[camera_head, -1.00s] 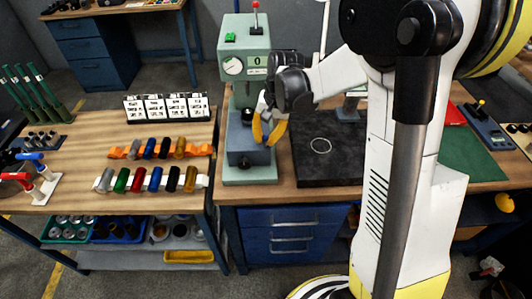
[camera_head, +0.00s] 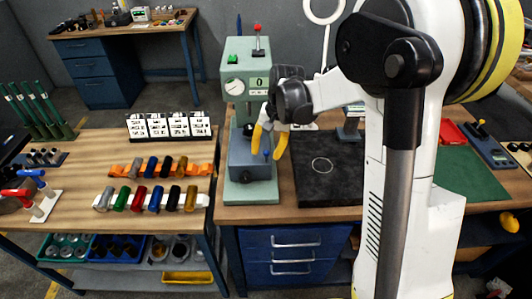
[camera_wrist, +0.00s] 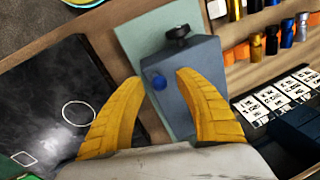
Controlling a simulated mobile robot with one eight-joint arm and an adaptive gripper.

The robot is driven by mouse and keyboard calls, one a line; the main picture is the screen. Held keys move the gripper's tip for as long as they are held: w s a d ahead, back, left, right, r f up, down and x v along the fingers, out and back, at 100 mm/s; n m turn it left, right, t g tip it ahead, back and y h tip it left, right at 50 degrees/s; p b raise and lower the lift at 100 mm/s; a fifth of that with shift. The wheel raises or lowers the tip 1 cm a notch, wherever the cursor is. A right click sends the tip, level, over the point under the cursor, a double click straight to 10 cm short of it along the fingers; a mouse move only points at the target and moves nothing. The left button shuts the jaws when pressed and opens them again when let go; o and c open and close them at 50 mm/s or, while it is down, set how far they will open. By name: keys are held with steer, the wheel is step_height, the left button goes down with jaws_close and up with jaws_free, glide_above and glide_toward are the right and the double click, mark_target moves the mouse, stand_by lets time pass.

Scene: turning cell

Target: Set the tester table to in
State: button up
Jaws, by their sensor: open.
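The tester (camera_head: 249,87) is a pale green machine with a round dial, a display reading 0, a green button and a red-topped lever. A blue round button (camera_wrist: 158,82) is on the block, between my fingertips in the wrist view. My gripper (camera_head: 268,151) is open and empty, with yellow fingers pointing down by the right side of the block. Whether a finger touches it, I cannot tell.
A black plate (camera_head: 325,180) with a white circle lies right of the tester. A green mat (camera_head: 465,175) lies farther right, beyond my arm.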

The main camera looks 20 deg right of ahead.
step_height(320, 180, up, 11)
steer(key=s+d, duration=0.1)
steer(key=d, duration=0.1)
steer(key=shift+c, duration=0.3)
